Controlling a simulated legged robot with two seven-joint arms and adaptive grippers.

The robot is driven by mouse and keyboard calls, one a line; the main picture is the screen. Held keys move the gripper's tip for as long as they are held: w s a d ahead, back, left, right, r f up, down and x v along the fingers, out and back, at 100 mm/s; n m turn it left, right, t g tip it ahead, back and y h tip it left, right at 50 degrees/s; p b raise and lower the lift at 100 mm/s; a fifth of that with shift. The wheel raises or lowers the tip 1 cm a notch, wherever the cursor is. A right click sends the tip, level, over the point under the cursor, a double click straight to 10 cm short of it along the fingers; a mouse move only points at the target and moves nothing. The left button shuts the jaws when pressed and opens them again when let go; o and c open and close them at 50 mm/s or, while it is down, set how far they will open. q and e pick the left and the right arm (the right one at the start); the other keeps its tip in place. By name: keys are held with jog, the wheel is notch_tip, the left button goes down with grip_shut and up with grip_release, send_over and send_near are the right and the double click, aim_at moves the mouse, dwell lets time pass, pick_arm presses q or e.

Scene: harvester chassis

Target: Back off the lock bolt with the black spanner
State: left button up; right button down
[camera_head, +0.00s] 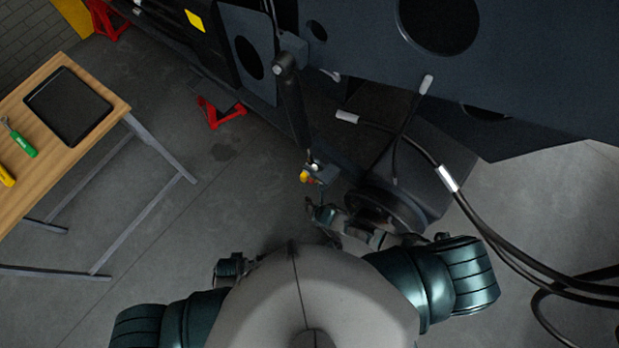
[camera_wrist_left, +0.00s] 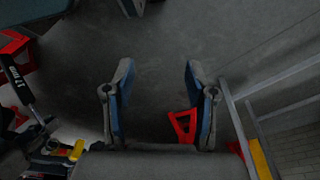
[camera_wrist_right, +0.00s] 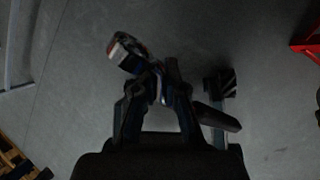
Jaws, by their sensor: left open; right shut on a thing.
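The lock bolt with its yellow part (camera_head: 304,176) sits at the lower end of a dark rod (camera_head: 296,115) on the chassis. My right gripper (camera_head: 325,212) is just below it in the head view. Whether the spanner's jaw is seated on the bolt cannot be told. In the right wrist view the right gripper (camera_wrist_right: 158,92) has dark parts around its fingertips. My left gripper (camera_wrist_left: 157,75) is open and empty over bare floor.
The dark chassis (camera_head: 360,50) fills the upper right. Black hoses with metal ends (camera_head: 447,178) hang at the right. A wooden table (camera_head: 48,165) with a black tray (camera_head: 68,108) stands left. A red stand (camera_head: 220,112) is farther back.

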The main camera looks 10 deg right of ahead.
jog(key=shift+d+r, duration=0.1)
jog(key=shift+d, duration=0.1)
jog(key=shift+w+d, duration=0.25)
jog(key=shift+d, duration=0.05)
pick_arm(q)
jog(key=shift+s+f, duration=0.15)
jog(key=shift+f, duration=0.15)
pick_arm(e)
jog(key=w+d, duration=0.2)
jog(key=d, duration=0.1)
jog(key=shift+w, duration=0.3)
pick_arm(q)
jog(key=shift+d+r+p, duration=0.2)
jog(key=shift+r+p, duration=0.05)
jog(key=shift+p, duration=0.1)
pick_arm(e)
jog(key=shift+s+d, duration=0.1)
jog(key=shift+d, duration=0.05)
pick_arm(q)
jog(key=shift+r, duration=0.1)
pick_arm(e)
jog(key=shift+w+d, duration=0.2)
jog(key=shift+w, duration=0.1)
dwell(0.4)
